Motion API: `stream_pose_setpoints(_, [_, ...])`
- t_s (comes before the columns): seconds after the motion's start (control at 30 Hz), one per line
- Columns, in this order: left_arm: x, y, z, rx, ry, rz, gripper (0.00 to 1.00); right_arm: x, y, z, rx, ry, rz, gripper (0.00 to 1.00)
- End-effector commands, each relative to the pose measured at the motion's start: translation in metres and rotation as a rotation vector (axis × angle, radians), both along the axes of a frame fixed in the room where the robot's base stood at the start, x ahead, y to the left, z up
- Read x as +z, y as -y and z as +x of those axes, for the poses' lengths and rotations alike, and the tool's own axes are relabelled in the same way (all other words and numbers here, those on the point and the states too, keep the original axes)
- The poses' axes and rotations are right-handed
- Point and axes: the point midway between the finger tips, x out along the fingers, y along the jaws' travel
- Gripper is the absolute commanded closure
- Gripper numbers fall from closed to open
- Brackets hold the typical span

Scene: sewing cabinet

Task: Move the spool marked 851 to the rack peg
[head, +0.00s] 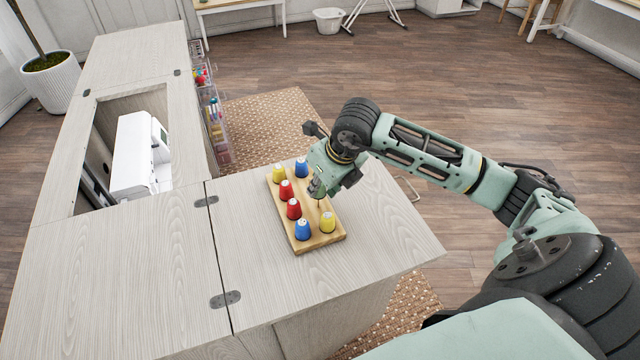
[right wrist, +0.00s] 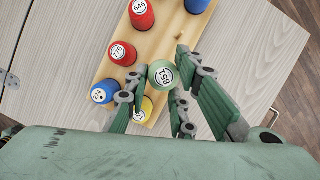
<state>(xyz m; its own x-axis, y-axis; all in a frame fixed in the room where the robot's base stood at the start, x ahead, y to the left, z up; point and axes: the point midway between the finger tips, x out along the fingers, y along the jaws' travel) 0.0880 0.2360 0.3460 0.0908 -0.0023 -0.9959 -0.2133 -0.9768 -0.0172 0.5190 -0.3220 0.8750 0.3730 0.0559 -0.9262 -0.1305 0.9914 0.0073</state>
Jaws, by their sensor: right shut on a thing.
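The green spool marked 851 (right wrist: 163,75) is between the fingertips of my right gripper (right wrist: 158,92) in the right wrist view, its label facing the camera. In the head view the right gripper (head: 320,184) is over the right side of the wooden rack (head: 322,241) and largely hides the green spool. The right gripper is shut on this spool. The rack also shows in the right wrist view (right wrist: 172,44). My left gripper is not in view.
The rack holds red spools (head: 294,209), blue spools (head: 302,229) and yellow spools (head: 328,222) close around the gripper. The cabinet top (head: 250,270) around the rack is clear. A white sewing machine (head: 135,155) sits in the opening at left.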

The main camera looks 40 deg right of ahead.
Motion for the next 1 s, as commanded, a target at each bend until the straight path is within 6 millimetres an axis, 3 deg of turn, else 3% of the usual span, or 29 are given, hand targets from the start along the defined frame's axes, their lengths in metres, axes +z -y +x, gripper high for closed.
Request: stream_pose_setpoints(1.0, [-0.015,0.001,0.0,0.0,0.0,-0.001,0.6,-0.016,0.0,0.0,0.0,0.0,-0.001,0.92])
